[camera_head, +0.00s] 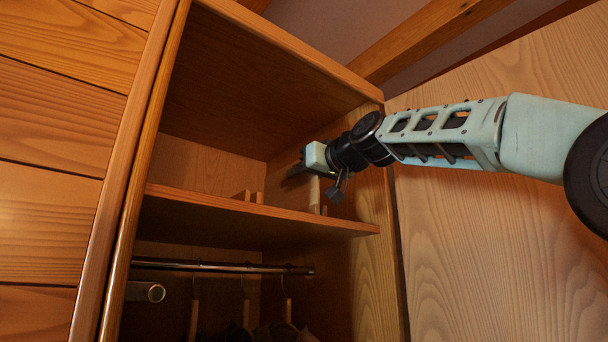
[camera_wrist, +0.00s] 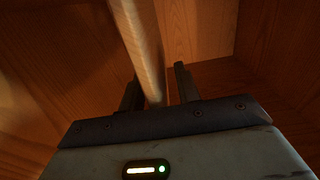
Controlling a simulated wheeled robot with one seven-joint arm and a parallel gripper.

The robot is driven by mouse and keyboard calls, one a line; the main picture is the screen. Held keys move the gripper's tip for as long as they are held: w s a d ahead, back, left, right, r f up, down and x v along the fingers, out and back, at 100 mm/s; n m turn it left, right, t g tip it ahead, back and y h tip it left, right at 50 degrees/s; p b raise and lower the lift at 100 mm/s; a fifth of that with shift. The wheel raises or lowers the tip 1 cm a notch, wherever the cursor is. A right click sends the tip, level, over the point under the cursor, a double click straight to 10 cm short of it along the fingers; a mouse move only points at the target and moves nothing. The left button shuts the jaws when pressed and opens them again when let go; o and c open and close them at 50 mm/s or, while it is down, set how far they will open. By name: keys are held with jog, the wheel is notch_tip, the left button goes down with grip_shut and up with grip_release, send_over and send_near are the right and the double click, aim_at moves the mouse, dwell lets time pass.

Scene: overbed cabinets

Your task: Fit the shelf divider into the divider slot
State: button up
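The shelf divider, a light wooden board, shows edge-on in the wrist view (camera_wrist: 145,45), running between my two dark fingers. In the head view it seems to be the pale upright strip (camera_head: 313,188) just below my gripper, standing at the shelf. My gripper (camera_wrist: 158,88) has its fingers either side of the board, with a visible gap to the right finger, so it looks open around it. In the head view my gripper (camera_head: 304,172) is inside the upper compartment. Small wooden blocks (camera_head: 242,195) on the shelf seem to mark the divider slot; the board's foot is partly hidden.
The shelf (camera_head: 220,218) crosses the cabinet below my gripper. The cabinet's right wall (camera_head: 370,215) is close to my wrist. Under the shelf, a rail (camera_head: 215,267) carries hangers with dark clothes. The left part of the upper compartment is clear.

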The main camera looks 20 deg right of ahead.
jog(key=shift+s, duration=0.1)
jog(key=shift+s+d+f+b, duration=0.1)
jog(key=shift+s+b, duration=0.2)
jog(key=b+v, duration=0.6)
jog(key=v, duration=1)
jog(key=shift+s+b, duration=0.3)
jog(key=shift+d, duration=0.1)
dwell(0.6)
